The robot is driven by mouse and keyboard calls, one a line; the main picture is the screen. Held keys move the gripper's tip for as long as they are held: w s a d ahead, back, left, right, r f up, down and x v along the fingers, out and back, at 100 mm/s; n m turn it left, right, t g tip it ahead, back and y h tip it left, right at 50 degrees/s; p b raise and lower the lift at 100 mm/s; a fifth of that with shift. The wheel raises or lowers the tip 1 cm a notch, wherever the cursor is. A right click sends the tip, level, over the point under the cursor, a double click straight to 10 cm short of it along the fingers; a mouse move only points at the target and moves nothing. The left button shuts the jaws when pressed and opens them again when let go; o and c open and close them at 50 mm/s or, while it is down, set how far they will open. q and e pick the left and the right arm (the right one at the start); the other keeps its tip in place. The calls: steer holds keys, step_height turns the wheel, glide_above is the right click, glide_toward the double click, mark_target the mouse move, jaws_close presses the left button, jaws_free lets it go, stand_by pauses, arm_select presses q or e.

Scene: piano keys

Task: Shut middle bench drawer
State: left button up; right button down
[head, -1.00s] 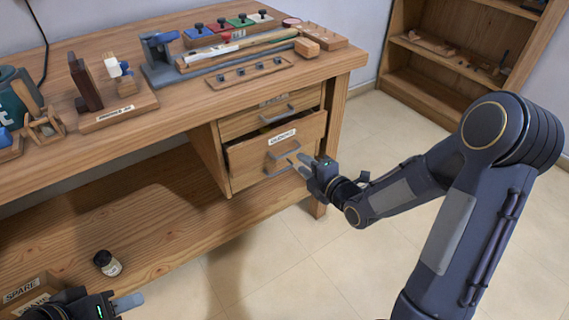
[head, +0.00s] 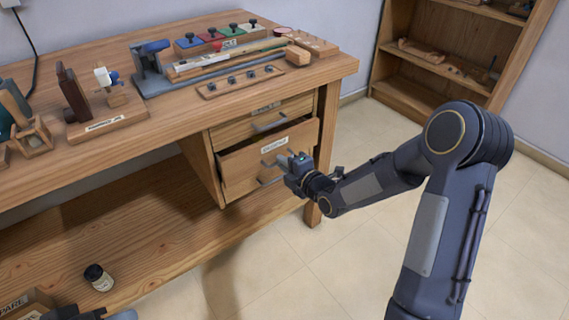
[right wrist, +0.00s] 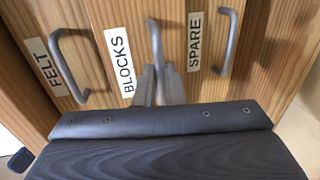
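The middle bench drawer, labelled BLOCKS (head: 240,172), stands slightly out from the bench, its upper edge showing a dark gap. In the right wrist view its front (right wrist: 120,25) lies between the FELT and SPARE fronts. My right gripper (head: 284,170) is at this drawer's handle (head: 266,178). In the right wrist view the fingers (right wrist: 158,78) are close together, with the BLOCKS handle (right wrist: 154,38) running down between their tips; they look shut on it. My left gripper (head: 112,314) is cut off at the bottom left, and its fingers are not clear.
The drawer above (head: 235,131) looks shut. The bench top (head: 185,112) carries several tools and wooden holders. A bench leg (head: 313,213) is just right of the drawers. The floor in front is clear.

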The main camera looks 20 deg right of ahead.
steer(key=w+b, duration=0.1)
steer(key=w, duration=0.1)
steer(key=w+a+b, duration=0.1)
steer(key=shift+w+r, duration=0.1)
steer(key=shift+w, duration=0.25)
steer(key=c, duration=1.5)
jaws_free()
steer(key=shift+w+a, duration=0.1)
steer(key=shift+a, duration=0.05)
steer(key=shift+c, duration=0.2)
steer(key=p, duration=0.2)
glide_toward(275, 155)
steer(key=shift+x, duration=0.75)
